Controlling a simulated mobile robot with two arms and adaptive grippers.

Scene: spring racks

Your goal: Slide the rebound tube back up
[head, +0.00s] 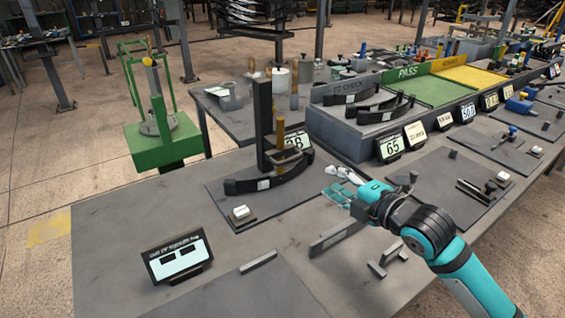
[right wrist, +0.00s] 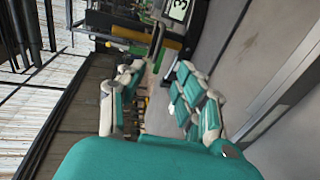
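A brass-coloured tube (head: 280,133) stands upright beside a tall black post (head: 263,115) on a dark mat; I take it to be the rebound tube. A black curved spring leaf (head: 268,184) with a white label lies at the foot of the post. My right gripper (head: 335,181) is to the right of the tube and spring, apart from both. Its fingers are spread and nothing shows between them; the gap also shows in the right wrist view (right wrist: 150,100). My left gripper is not in view.
A "65" sign (head: 392,147) stands behind my right gripper, and a "38" sign stands behind the tube. A display panel (head: 178,257) is at the front left. A green stand (head: 160,140) is beyond the table. Loose grey bars (head: 337,238) lie near my right arm.

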